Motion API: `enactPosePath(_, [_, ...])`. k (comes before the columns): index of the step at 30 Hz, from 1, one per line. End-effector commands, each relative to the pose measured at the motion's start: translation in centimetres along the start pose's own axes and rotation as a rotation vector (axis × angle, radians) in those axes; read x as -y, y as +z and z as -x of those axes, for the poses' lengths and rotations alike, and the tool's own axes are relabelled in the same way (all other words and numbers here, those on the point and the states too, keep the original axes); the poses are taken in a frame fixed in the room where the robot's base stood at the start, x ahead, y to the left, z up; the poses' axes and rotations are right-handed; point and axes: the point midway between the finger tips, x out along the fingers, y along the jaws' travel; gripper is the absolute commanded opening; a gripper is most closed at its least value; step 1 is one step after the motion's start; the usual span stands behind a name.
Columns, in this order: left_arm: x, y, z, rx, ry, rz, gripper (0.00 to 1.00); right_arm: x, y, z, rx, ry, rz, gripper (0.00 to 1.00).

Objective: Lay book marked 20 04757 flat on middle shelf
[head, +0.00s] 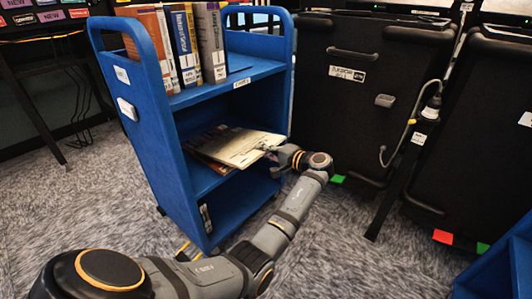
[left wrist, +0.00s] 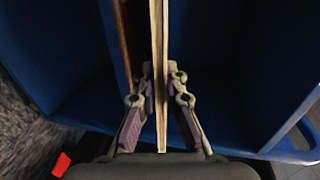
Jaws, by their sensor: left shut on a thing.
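A thin cream book (head: 240,147) is in the middle shelf of the blue cart (head: 150,62), nearly level, above other flat books. I cannot read its marking. My left gripper (head: 272,153) is shut on its near right edge, at the open side of the shelf. In the left wrist view the book (left wrist: 159,60) shows edge-on between the two fingers (left wrist: 160,100). The middle shelf (head: 197,178) is partly hidden by the books. Whether the cream book touches the books under it, I cannot tell. My right gripper is not in view.
Darker flat books (head: 207,143) lie under and behind the cream one; a brown edge (left wrist: 122,45) shows beside it in the wrist view. Several upright books (head: 181,45) stand on the top shelf. Black bins (head: 340,110) stand close on the right.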

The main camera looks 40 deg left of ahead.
Motion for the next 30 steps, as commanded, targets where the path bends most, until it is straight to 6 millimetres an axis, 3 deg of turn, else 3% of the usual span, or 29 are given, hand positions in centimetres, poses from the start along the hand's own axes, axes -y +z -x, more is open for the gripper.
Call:
enactPosePath(21, [-4.0, 0.0, -3.6, 0.000, -0.162, 0.001, 0.00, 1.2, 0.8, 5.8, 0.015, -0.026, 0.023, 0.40])
enactPosePath(30, [-4.7, 0.0, -4.3, -0.001, -0.197, 0.002, 0.00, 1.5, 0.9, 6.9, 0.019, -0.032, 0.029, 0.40])
